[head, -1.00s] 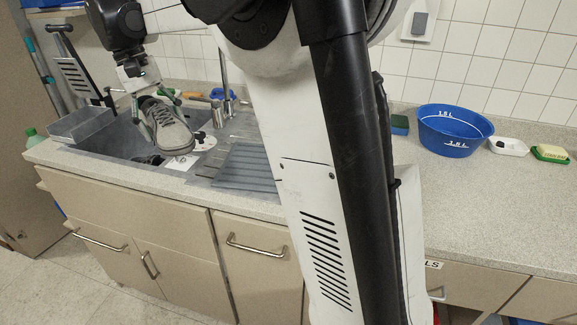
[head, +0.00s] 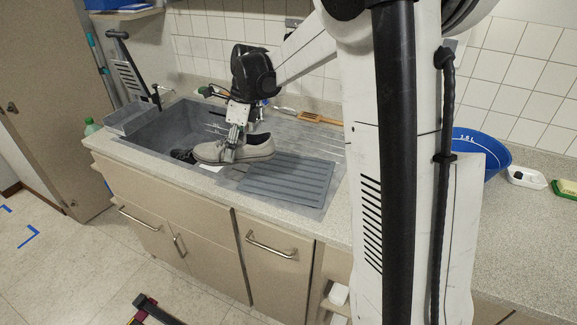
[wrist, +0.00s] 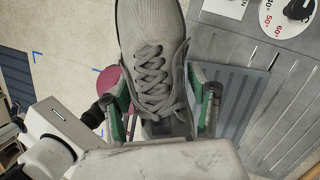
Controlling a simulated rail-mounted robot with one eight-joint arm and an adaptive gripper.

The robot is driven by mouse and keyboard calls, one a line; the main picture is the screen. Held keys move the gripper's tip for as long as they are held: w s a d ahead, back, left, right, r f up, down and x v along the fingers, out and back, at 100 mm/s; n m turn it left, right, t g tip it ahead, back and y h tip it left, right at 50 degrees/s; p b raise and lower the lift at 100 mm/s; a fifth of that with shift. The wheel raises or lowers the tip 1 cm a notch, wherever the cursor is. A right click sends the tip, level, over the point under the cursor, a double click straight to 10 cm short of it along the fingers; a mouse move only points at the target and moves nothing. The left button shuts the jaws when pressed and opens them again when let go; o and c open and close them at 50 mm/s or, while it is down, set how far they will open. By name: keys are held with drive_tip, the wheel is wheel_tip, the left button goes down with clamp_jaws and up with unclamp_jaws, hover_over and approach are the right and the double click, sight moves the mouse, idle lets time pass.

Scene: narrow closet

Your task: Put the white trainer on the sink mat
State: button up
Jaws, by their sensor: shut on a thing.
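The trainer (head: 262,152) looks light grey with grey laces. My gripper (head: 236,142) is shut on it, with one finger on each side near the laces. It holds the trainer above the counter by the sink's front, at the left edge of the mat. In the wrist view the trainer (wrist: 152,40) points its toe to the top of the picture between the green-padded fingers (wrist: 165,108). The sink mat (head: 285,183) is a dark grey ribbed rectangle on the drainboard, bare where visible; part of it shows in the wrist view (wrist: 234,75). The trainer's sole is hidden in the wrist view.
The sink basin (head: 165,130) lies left of the mat, with a dark object (head: 183,155) at its front. A wooden-looking utensil (head: 320,118) lies behind the mat. A blue bowl (head: 487,150) stands far right. A green bottle (head: 91,127) stands at left.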

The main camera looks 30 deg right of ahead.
drive_tip(key=m, duration=0.2)
drive_tip(key=d+m+t+p, duration=0.1)
drive_tip(key=m, duration=0.1)
drive_tip(key=m+p, duration=0.1)
drive_tip(key=shift+s+d+m+h, duration=0.15)
drive_tip(key=shift+s+m+h, duration=0.15)
drive_tip(key=shift+s+m, duration=0.1)
drive_tip(key=p, duration=0.1)
hover_over(278, 183)
drive_tip(key=shift+t, duration=0.3)
drive_tip(key=f, duration=0.6)
drive_tip(key=shift+s+d+f, duration=0.25)
drive_tip(key=shift+s+f, duration=0.1)
drive_tip(key=shift+f, duration=0.05)
drive_tip(key=shift+d+f, duration=0.1)
drive_tip(key=shift+f, duration=2)
drive_tip(key=shift+f, duration=0.15)
drive_tip(key=o, duration=1.4)
drive_tip(key=shift+r+p, duration=0.2)
drive_tip(key=shift+p, duration=0.1)
